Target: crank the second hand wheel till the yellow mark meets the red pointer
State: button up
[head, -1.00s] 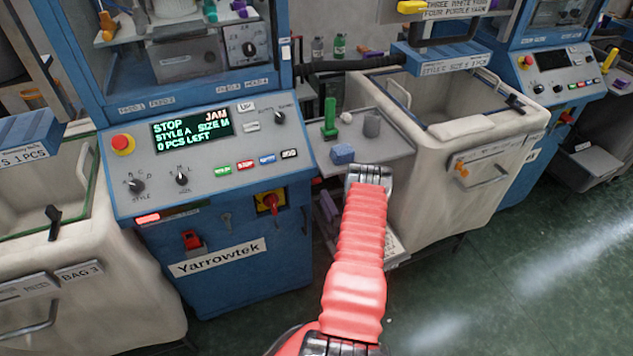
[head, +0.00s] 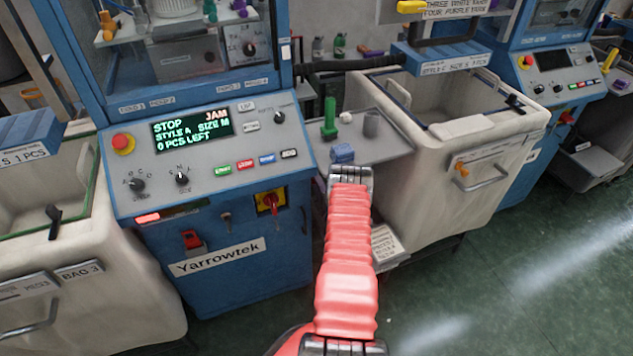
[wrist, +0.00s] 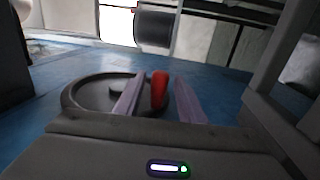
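In the wrist view, a dark grey hand wheel (wrist: 76,92) with a raised rim lies against a blue surface. An upright red knob (wrist: 159,90) stands at its right side. My gripper (wrist: 160,102) is open, with its two pale purple fingers on either side of the red knob. A small gap shows between the knob and each finger. In the head view my red arm hides the gripper and the wheel. I cannot make out a yellow mark or a separate red pointer in either view.
A blue machine with a control panel (head: 205,150) reading STOP and JAM stands left of my arm. A grey shelf (head: 385,148) with small parts, including a blue piece (head: 342,153), is just beyond it. A cream bin (head: 460,165) stands at right. Green floor (head: 500,290) is clear at lower right.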

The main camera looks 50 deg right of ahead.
jog(key=shift+c, duration=0.2)
grip_shut()
jog(key=shift+d, duration=0.2)
jog(key=shift+s+a, duration=0.1)
jog(key=shift+a, duration=0.05)
jog(key=shift+s+a+g, duration=0.1)
jog(key=shift+s+g, duration=0.1)
jog(key=shift+g, duration=0.1)
dwell(0.4)
